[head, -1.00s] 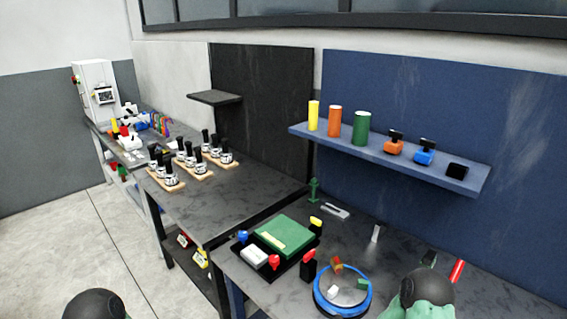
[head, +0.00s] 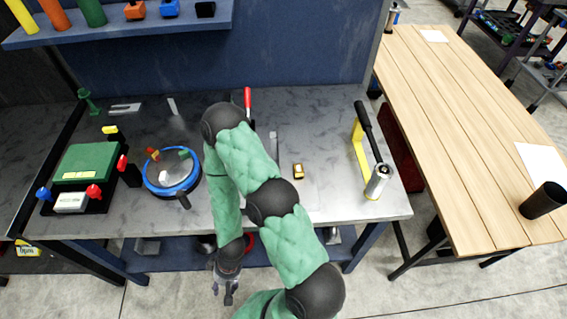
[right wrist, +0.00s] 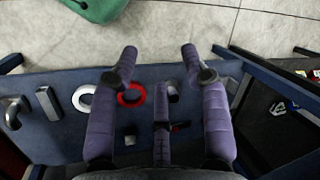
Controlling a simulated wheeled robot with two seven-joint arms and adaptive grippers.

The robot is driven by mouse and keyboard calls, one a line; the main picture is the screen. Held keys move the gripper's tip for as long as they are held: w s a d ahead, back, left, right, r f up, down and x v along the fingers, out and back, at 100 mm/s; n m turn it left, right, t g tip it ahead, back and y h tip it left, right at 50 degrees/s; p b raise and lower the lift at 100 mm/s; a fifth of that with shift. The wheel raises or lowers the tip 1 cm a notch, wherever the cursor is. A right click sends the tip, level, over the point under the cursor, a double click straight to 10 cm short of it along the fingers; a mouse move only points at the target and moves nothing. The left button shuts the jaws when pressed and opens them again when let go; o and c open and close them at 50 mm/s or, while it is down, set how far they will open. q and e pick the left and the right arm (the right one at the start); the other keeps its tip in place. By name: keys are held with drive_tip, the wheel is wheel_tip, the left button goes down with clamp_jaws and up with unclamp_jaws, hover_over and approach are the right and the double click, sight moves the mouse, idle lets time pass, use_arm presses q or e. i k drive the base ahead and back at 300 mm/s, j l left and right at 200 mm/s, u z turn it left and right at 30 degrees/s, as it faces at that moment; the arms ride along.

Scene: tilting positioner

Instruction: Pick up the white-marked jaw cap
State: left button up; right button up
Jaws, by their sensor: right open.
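The round positioner (head: 149,188) has a blue rim and a grey disc, and stands on the dark bench. On its disc are small caps: a white one (head: 163,176), a green one (head: 184,153) and an orange-red one (head: 152,154). The white one seems to be the white-marked cap; its marking is too small to read. My right gripper (head: 227,289) hangs below and in front of the bench edge, to the right of the positioner and apart from it. In the right wrist view its fingers (right wrist: 160,58) are spread and empty. My left gripper is out of view.
A green-topped box (head: 88,160) with coloured knobs stands left of the positioner. A yellow-framed lever device (head: 361,150) stands at the bench's right. The lower shelf (right wrist: 62,82) holds a white ring (right wrist: 84,98) and a red ring (right wrist: 131,96). Open floor lies in front.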

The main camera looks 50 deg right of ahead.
sight(298, 168)
drive_tip(key=z, duration=2)
drive_tip(key=l+u, duration=0.35)
